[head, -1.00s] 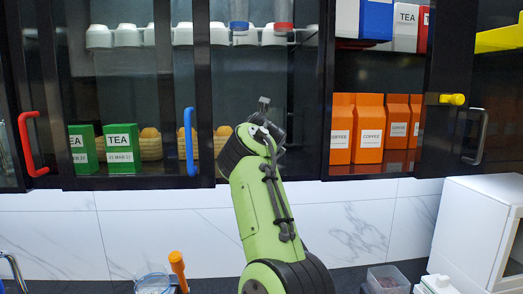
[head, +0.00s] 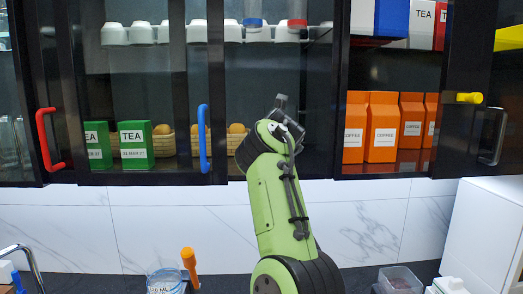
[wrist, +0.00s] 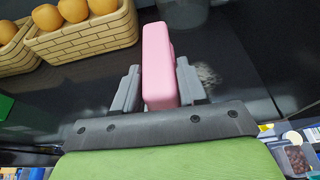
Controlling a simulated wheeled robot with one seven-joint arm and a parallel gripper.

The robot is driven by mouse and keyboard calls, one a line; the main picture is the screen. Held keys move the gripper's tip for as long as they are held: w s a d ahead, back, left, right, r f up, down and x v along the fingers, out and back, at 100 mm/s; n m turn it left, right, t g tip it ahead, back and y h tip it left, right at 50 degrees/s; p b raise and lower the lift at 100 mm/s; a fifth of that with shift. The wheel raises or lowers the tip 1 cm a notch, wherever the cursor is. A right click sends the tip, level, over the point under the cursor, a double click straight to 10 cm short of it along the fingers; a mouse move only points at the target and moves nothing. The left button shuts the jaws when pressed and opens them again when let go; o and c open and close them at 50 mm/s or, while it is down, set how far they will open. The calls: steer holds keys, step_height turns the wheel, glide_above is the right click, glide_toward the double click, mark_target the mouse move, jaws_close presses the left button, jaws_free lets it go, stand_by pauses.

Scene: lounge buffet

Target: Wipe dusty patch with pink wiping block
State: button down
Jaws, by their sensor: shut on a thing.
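In the wrist view my gripper (wrist: 157,86) is shut on the pink wiping block (wrist: 156,52), with one grey finger on each side. The block stands out ahead of the fingers over a dark, glossy shelf surface. A dusty patch (wrist: 208,74) shows as pale speckles on that surface, just right of the right finger, partly hidden by it. I cannot tell whether the block touches the surface. In the head view the end of my arm is at the cupboard front, and the block and dusty patch are not visible there.
Woven baskets (wrist: 88,36) of round orange items stand left of the block. Green tea boxes (head: 136,146) are at the cupboard's left, and orange coffee packs (head: 382,127) at its right. A blue handle (head: 204,138) is left of my arm. Clear dark shelf lies right of the dusty patch.

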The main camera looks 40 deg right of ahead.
steer(key=shift+s+d+f+b, duration=0.1)
steer(key=shift+s+d+b, duration=0.05)
steer(key=shift+s+d, duration=1)
steer(key=shift+s+d+f+b, duration=0.1)
steer(key=shift+s+d+b, duration=0.05)
steer(key=shift+s+d, duration=0.95)
steer(key=shift+w+d, duration=0.15)
steer(key=shift+w, duration=0.05)
steer(key=shift+w+a+r+p, duration=0.15)
steer(key=shift+w+a+p, duration=0.05)
steer(key=shift+w+a, duration=1)
steer(key=shift+w+a+r+p, duration=0.1)
steer(key=shift+w+a+p, duration=0.1)
steer(key=shift+w+a, duration=1)
steer(key=shift+w+a+f, duration=0.1)
steer(key=shift+w+a, duration=0.3)
steer(key=shift+a, duration=0.3)
steer(key=shift+w+a+f, duration=0.1)
steer(key=shift+w+a, duration=0.25)
steer(key=shift+a, duration=0.3)
